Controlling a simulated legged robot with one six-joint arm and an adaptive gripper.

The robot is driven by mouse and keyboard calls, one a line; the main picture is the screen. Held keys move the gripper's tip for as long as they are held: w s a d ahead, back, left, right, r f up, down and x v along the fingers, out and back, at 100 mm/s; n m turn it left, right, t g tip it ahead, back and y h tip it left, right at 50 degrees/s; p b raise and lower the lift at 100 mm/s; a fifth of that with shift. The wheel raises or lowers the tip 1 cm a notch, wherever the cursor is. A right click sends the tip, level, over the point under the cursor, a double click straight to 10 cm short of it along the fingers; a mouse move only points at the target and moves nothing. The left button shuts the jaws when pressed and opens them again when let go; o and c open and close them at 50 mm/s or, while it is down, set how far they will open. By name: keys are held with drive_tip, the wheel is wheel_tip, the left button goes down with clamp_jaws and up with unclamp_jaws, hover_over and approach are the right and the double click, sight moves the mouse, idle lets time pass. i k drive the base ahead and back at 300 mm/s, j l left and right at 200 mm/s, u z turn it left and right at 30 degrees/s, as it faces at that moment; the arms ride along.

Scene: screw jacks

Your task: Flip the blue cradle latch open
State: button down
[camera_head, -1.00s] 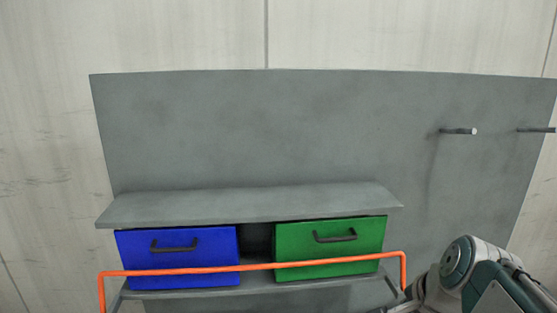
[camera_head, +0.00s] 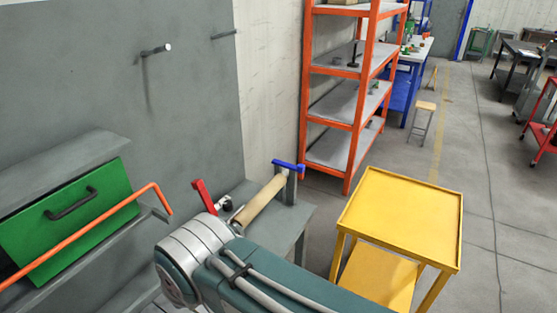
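The blue latch (camera_head: 289,166) sits at the top of a grey upright post, at the far end of a tan cylinder (camera_head: 262,200). It appears to lie across the post top, over the cylinder's end. A red latch (camera_head: 204,197) stands tilted up at the near end of the cylinder. My arm covers the lower middle of the view and hides part of the cradle's near side. My gripper cannot be made out in this view.
A grey bench (camera_head: 292,222) carries the cradle. A yellow cart (camera_head: 400,218) stands to its right, and an orange shelf rack (camera_head: 345,127) behind. A green drawer (camera_head: 70,212) and an orange rail (camera_head: 90,236) are at left.

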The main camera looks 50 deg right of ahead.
sight(301, 168)
drive_tip(key=z, duration=1.7)
drive_tip(key=i+l+z, duration=0.2)
drive_tip(key=i, duration=0.15)
drive_tip(key=i+l+z, duration=0.2)
drive_tip(key=i, duration=0.2)
drive_tip(key=j, duration=0.05)
